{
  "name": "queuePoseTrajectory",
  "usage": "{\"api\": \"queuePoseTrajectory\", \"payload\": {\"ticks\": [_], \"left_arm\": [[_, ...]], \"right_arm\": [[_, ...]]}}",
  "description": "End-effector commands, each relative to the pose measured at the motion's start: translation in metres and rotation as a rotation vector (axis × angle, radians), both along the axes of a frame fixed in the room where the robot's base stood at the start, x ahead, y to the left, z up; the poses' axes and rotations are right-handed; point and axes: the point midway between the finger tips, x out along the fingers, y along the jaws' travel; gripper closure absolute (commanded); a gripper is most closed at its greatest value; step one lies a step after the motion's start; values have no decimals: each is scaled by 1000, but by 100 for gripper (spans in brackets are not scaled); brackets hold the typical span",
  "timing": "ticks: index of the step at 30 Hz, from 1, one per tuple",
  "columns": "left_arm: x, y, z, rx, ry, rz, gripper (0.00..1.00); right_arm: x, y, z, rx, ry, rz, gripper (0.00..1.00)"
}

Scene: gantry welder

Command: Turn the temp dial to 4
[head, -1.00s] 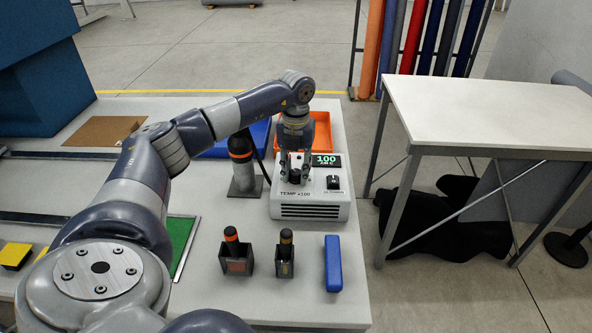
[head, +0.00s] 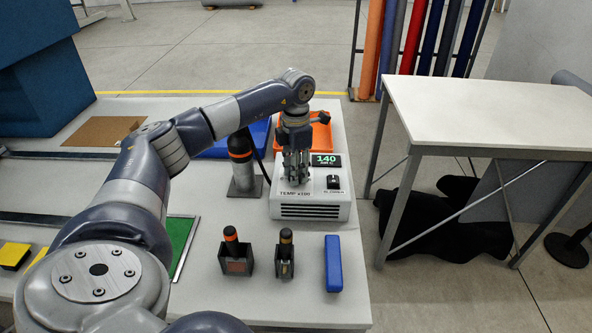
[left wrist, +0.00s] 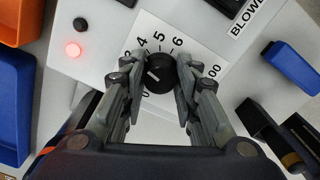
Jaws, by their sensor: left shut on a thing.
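The temp dial (left wrist: 160,77) is a black round knob with a white pointer mark, on a white plate with printed numbers; 4, 5 and 6 are readable along its upper edge. The mark points up and left in the left wrist view; its exact number is hard to tell. My left gripper (head: 297,174) reaches down onto the dial, its fingers shut on either side of it; in the head view they hide the dial. The white welder unit (head: 310,210) carries it, labelled "TEMP x100". The green display (head: 325,160) reads 140. My right gripper is out of view.
A second black knob (head: 333,182) sits right of the dial. A black-and-orange tool (head: 241,160) stands close left of the unit. Two small holders (head: 236,264) and a blue block (head: 333,263) stand in front. An orange tray (head: 321,136) lies behind.

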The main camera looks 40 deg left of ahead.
Motion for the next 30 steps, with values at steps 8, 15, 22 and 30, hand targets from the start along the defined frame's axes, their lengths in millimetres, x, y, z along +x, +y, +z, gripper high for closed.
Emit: {"api": "queuePoseTrajectory", "payload": {"ticks": [8,15,22,30], "left_arm": [[1,1,2,1,-5,-181,95],[1,1,2,0,-6,-267,95],[1,1,2,1,-6,-294,95],[1,1,2,1,-6,-294,95]], "right_arm": [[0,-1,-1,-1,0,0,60],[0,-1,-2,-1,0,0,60],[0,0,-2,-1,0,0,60],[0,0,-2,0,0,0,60]]}}
